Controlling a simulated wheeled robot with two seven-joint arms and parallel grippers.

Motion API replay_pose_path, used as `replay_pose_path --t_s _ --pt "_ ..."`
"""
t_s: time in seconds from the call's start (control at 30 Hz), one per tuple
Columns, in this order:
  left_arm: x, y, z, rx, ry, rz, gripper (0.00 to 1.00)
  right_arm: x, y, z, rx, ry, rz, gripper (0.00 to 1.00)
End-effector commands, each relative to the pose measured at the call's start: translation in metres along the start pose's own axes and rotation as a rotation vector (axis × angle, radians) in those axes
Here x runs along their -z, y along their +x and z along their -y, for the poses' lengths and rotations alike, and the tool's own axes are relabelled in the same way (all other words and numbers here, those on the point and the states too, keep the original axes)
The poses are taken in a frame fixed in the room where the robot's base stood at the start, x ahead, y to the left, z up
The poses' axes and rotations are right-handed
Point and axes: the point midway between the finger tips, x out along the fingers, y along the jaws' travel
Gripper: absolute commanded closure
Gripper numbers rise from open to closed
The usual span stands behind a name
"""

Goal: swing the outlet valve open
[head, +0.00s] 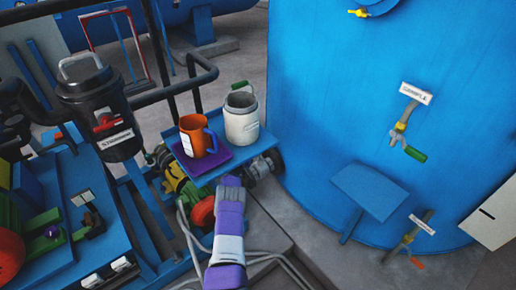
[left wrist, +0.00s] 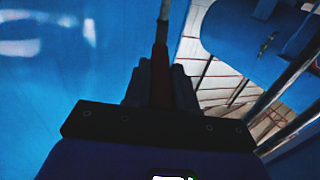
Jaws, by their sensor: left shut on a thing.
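My left gripper (left wrist: 160,88) is shut on a red handle (left wrist: 160,64) in the left wrist view. A thin grey metal stem (left wrist: 163,22) runs up from the handle. In the head view the purple left arm, with a white band, comes in from the bottom and ends near the small blue cart; what it grips is hidden there. A valve with a red-orange handle (head: 417,262) sits low on the big blue vessel (head: 330,110), apart from the gripper; its white label (head: 422,225) is unreadable. My right gripper is not in view.
A green-handled valve (head: 413,153) is higher on the vessel, above a blue shelf (head: 370,192). An orange mug (head: 196,138) and a grey-white container (head: 241,120) stand on the cart. A black canister (head: 100,105) is at left. Loose cables (head: 275,258) lie near the arm.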

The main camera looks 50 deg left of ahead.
Motion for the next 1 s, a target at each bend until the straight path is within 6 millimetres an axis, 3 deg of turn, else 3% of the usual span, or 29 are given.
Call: replay_pose_path --t_s 0.47,0.5,0.63,1.0 --pt "-0.0036 -0.0027 0.0045 -0.002 0.001 0.012 1.00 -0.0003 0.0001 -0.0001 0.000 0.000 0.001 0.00" --pt "-0.0037 -0.0027 0.0045 -0.002 0.001 0.012 0.70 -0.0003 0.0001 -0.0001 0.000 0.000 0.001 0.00" --pt "-0.0033 -0.0026 0.0043 -0.002 0.001 0.011 0.50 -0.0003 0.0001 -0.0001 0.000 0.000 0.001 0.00" --pt "-0.0010 -0.0019 0.0041 -0.003 0.001 0.005 0.49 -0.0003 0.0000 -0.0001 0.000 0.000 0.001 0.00"
